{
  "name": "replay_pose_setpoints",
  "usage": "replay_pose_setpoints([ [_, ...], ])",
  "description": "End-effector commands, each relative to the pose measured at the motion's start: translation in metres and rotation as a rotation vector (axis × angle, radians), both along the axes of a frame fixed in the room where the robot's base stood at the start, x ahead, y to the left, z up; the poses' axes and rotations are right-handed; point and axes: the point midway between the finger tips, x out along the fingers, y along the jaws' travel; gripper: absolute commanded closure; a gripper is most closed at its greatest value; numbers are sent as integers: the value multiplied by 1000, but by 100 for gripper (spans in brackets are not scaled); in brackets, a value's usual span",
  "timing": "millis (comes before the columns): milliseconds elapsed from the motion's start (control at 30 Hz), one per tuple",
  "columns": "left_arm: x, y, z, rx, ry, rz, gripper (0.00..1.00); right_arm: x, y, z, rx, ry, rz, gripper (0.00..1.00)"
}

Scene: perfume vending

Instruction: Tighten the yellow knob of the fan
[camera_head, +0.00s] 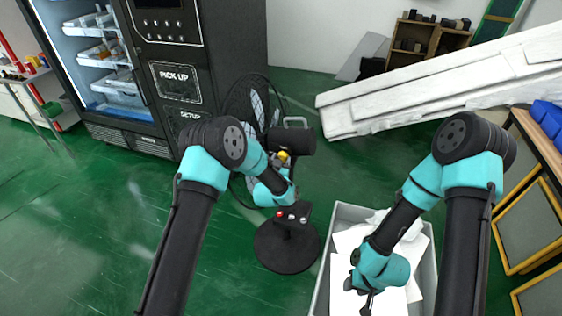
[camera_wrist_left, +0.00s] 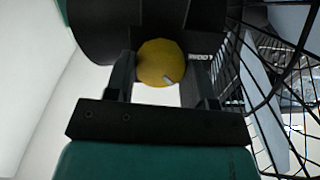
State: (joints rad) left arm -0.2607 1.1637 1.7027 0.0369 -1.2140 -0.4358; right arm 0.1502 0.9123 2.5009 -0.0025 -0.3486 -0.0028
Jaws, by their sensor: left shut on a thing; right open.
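A black fan (camera_head: 250,100) stands on a round black base (camera_head: 288,250) on the green floor. Its yellow knob (camera_head: 283,156) sits on the fan body beside the motor housing. In the left wrist view the knob (camera_wrist_left: 161,63) is round and lies between the two fingers of my left gripper (camera_wrist_left: 164,85). My left gripper is shut on the knob, which stays attached to the fan. In the head view my left arm partly hides the fan's stem. My right gripper (camera_head: 366,295) is open, low over the grey bin, and appears empty.
A grey bin (camera_head: 336,215) with white sheets stands right of the fan base. A black vending machine (camera_head: 165,60) is behind left. A long white foam-like slab (camera_head: 430,80) lies at the back right. Green floor (camera_head: 90,220) at the left is clear.

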Motion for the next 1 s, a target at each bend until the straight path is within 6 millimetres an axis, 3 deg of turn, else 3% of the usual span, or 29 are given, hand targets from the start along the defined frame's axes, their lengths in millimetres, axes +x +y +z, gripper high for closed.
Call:
replay_pose_setpoints([
  [267, 0, 0, 0, 21, -6, 0, 74, 0, 0, 0, 0, 0, 0, 57],
  [700, 0, 0, 0, 311, -96, 0, 74, 0, 0, 0, 0, 0, 0, 57],
  [1000, 0, 0, 0, 357, -110, 1, 74, 0, 0, 0, 0, 0, 0, 57],
])
